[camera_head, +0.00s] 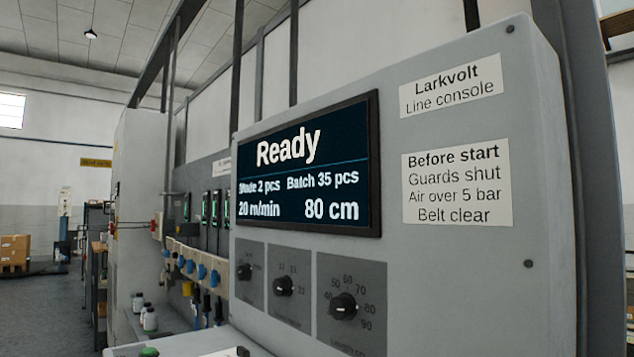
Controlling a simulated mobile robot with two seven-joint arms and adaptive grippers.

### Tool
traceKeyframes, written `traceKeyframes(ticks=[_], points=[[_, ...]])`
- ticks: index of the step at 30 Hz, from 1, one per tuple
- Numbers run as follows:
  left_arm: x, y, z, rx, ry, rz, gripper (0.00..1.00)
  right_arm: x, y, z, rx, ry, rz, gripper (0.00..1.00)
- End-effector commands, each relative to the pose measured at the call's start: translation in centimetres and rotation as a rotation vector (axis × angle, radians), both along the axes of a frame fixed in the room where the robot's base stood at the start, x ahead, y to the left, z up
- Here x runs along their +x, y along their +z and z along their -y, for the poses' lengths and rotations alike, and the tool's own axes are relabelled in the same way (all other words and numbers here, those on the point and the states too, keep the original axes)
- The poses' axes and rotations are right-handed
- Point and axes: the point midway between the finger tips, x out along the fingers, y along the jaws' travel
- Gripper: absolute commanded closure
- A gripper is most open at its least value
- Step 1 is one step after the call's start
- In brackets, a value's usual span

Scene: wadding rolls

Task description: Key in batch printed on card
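A grey line console (470,270) fills the right of the head view. Its dark display (308,170) reads "Ready", "Made 2 pcs", "Batch 35 pcs", "20 m/min" and "80 cm". Below it are three black knobs: a left knob (244,271), a middle knob (283,285) and a right knob (343,306) with a scale from 40 to 90. A light panel at the bottom edge carries a green button (149,352) and is mostly cut off. I see no batch card and no keypad. Neither gripper is in view.
Labels on the console read "Larkvolt Line console" (450,86) and "Before start" (457,181), with guards, air and belt checks. Blue-knobbed fittings (202,272) and small bottles (150,319) stand to the left. Open floor (45,310) and a boxed pallet (15,252) lie farther left.

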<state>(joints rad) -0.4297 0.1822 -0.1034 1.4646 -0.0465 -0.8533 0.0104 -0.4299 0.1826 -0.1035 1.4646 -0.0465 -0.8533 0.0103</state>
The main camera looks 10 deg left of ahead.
Motion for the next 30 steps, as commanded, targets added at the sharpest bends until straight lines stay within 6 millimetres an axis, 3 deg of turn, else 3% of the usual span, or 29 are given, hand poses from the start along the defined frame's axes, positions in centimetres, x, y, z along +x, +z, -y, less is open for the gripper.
traceKeyframes(ticks=[5,30], points=[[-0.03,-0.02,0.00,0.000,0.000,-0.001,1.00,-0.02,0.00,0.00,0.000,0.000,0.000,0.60],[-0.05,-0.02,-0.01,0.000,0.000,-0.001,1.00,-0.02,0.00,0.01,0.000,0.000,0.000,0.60]])
